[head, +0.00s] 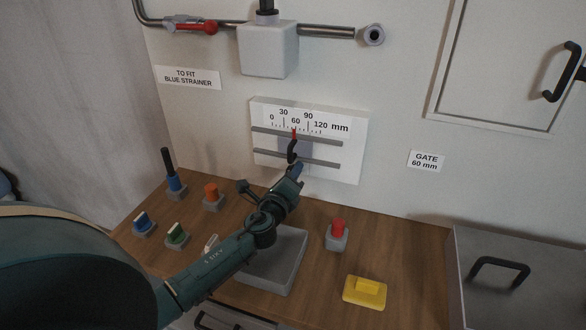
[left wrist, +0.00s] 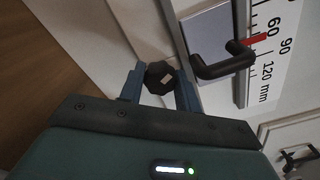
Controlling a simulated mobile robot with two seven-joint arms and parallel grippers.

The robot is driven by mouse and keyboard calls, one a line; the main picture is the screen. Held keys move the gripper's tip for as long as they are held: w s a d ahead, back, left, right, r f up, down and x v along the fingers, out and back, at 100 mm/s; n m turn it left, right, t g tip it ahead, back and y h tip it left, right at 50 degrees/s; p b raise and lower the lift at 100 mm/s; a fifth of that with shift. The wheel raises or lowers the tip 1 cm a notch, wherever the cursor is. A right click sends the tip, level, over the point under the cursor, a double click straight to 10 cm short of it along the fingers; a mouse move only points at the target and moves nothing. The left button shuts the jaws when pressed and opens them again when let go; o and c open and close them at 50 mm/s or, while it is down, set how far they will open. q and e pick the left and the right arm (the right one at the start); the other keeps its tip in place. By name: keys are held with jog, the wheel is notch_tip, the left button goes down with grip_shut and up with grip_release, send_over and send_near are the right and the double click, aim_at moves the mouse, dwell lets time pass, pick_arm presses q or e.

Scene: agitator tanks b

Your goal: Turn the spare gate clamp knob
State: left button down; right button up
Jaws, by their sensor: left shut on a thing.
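The black faceted clamp knob (left wrist: 159,77) sits between the two blue fingers of my left gripper (left wrist: 160,88) in the left wrist view, and the gripper is shut on it. In the head view my left gripper (head: 297,170) reaches the lower edge of the gate scale panel (head: 350,150) and hides the knob. Beside the knob is the gate's black handle (left wrist: 228,62), also seen in the head view (head: 292,151). The red pointer (head: 294,134) stands at about 60 on the mm scale. My right gripper is not in view.
A sign reading "GATE 60 mm" (head: 426,161) is on the wall. The wooden bench holds a red button (head: 338,229), a yellow block (head: 365,291), a grey tray (head: 284,272) and several coloured knobs to the left. A metal box (head: 500,245) stands at right.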

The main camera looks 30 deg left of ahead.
pick_arm(q)
jog(key=m+p, duration=0.1)
jog(key=m, duration=0.2)
jog(key=shift+r, duration=0.15)
jog(key=shift+m, duration=0.7)
jog(key=m, duration=0.3)
jog(key=c, duration=1.4)
grip_release()
jog(key=shift+f+m, duration=0.2)
jog(key=shift+m, duration=0.2)
jog(key=o, duration=0.7)
jog(key=shift+s, duration=0.1)
